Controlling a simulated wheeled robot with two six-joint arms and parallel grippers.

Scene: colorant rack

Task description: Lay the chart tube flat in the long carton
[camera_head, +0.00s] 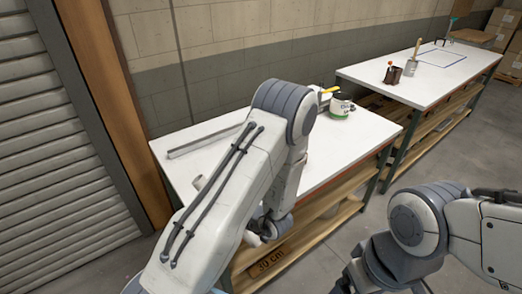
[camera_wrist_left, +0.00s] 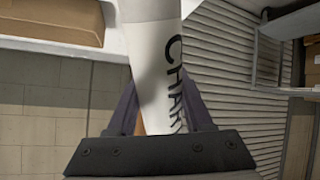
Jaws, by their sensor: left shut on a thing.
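The chart tube (camera_wrist_left: 155,60) is white with dark letters, partly readable as "CHAR". In the left wrist view it stands between the two fingers of my left gripper (camera_wrist_left: 160,103), which is shut on it. My right gripper is out of view.
The near white table (camera_head: 345,145) holds a long grey bar (camera_head: 205,140) and a labelled pot (camera_head: 340,106). The far table (camera_head: 440,85) holds a dark holder (camera_head: 392,75) and a grey can (camera_head: 411,67).

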